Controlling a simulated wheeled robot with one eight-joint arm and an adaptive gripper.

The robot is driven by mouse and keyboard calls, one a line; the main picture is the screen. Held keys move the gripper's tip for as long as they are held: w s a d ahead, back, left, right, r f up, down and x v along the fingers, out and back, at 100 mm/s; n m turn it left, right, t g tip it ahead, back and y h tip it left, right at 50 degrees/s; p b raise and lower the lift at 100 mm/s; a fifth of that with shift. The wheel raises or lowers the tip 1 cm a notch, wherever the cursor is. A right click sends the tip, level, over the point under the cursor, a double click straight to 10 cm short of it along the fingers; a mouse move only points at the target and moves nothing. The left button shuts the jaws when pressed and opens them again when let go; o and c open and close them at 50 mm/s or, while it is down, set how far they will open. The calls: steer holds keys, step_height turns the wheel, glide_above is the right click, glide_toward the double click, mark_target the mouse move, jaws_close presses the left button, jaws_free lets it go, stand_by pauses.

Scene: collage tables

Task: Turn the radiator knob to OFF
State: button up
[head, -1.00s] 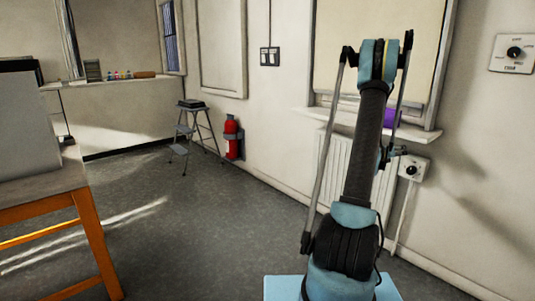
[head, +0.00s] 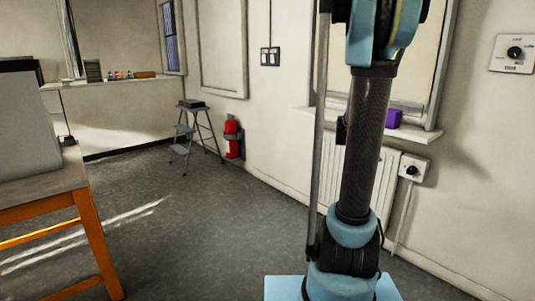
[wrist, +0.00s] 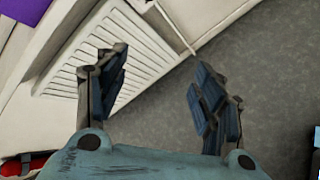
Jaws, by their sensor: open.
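A white plate with a round dark knob (head: 412,170) is on the wall at the right end of the white ribbed radiator (head: 332,177), below the window sill. Its markings are too small to read. A second plate with a dark knob (head: 514,53) is higher on the wall at the far right, its lettering also unreadable. In the wrist view my gripper (wrist: 160,75) is open and empty, its two dark fingers wide apart. The radiator (wrist: 112,55) shows behind the left finger there. I cannot make out either knob clearly in the wrist view.
A purple box (head: 393,118) sits on the window sill (head: 418,133). A red fire extinguisher (head: 232,138) and a step stool (head: 192,130) stand along the wall. An orange-legged table (head: 88,225) is at the left. The grey floor (head: 200,230) between is clear.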

steer(key=s+a+f+m+g+y, duration=0.1)
steer(key=s+a+f+m+y, duration=0.1)
steer(key=s+a+m, duration=0.3)
steer(key=s+a+f+m+g+y, duration=0.1)
steer(key=s+a+f+m+y, duration=0.2)
steer(key=s+a, duration=0.9)
steer(key=s+a+f+m+g+y, duration=0.2)
steer(key=s+a+f+m, duration=0.4)
steer(key=s, duration=0.9)
steer(key=a+m+y, duration=0.1)
steer(key=a, duration=0.1)
steer(key=shift+a, duration=0.3)
